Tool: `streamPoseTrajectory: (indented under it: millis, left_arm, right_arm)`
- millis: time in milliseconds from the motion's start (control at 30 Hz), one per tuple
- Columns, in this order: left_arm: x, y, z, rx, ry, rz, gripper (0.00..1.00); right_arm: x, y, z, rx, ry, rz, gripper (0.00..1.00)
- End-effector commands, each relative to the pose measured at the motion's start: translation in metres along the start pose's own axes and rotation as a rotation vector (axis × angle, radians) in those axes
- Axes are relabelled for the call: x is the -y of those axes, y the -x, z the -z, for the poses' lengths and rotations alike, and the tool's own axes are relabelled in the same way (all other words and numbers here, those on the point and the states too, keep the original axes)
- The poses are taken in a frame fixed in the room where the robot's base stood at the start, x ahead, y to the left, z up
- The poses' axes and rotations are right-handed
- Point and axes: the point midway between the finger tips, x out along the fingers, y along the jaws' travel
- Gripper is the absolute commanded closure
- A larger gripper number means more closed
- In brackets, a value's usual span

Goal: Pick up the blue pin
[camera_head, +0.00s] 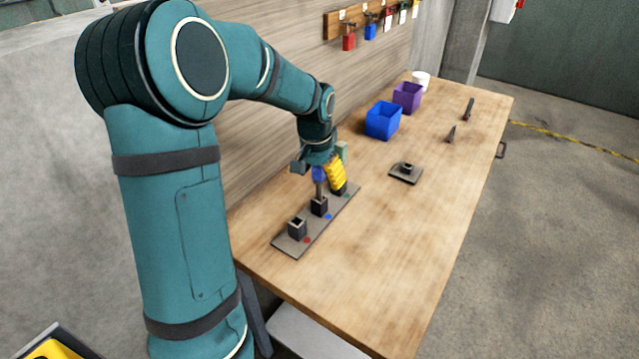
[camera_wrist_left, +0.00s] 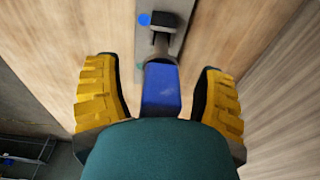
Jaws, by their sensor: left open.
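The blue pin (camera_head: 319,174) has a blue handle over a grey shaft. In the head view it stands about upright over the middle black socket (camera_head: 319,207) of a grey board (camera_head: 290,247); I cannot tell how deep the shaft sits. My left gripper (camera_head: 322,177) is open around the handle, pointing down. In the left wrist view the blue handle (camera_wrist_left: 161,90) lies between the two yellow-padded fingers (camera_wrist_left: 158,92), with a gap on each side. The yellow finger partly hides the board's far end in the head view. My right gripper is not in view.
An empty-looking front socket (camera_head: 297,229) is beside a red dot. A dark block (camera_head: 406,173), blue bin (camera_head: 383,120), purple bin (camera_head: 407,97) and white cup (camera_head: 421,79) stand farther along the table. The wooden wall (camera_head: 270,140) is close beside the arm. The front table area is clear.

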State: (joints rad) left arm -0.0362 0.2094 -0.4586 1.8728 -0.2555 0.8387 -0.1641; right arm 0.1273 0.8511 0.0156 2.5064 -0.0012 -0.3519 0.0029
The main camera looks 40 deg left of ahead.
Motion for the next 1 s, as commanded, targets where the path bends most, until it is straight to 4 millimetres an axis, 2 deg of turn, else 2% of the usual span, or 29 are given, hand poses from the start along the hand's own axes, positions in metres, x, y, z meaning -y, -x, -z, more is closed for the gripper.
streamPoseTrajectory:
  millis: [233,367,400,433,867,1000]
  left_arm:
    - [0.0,-0.001,0.0,-0.001,0.0,0.0,0.32]
    - [0.0,-0.001,0.0,-0.001,0.0,0.0,0.78]
    - [0.0,-0.001,0.0,-0.001,0.0,0.0,0.92]
    - [0.0,-0.001,0.0,-0.001,0.0,0.0,1.0]
    - [0.0,-0.001,0.001,-0.002,0.0,0.0,1.0]
    - [0.0,0.008,0.002,-0.004,0.0,0.0,1.0]
  right_arm:
    - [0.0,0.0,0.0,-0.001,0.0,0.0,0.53]
    - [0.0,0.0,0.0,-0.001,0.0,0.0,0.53]
    - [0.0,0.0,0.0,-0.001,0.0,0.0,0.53]
    - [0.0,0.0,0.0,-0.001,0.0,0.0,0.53]
    - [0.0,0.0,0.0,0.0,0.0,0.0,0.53]
    - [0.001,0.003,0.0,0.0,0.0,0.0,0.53]
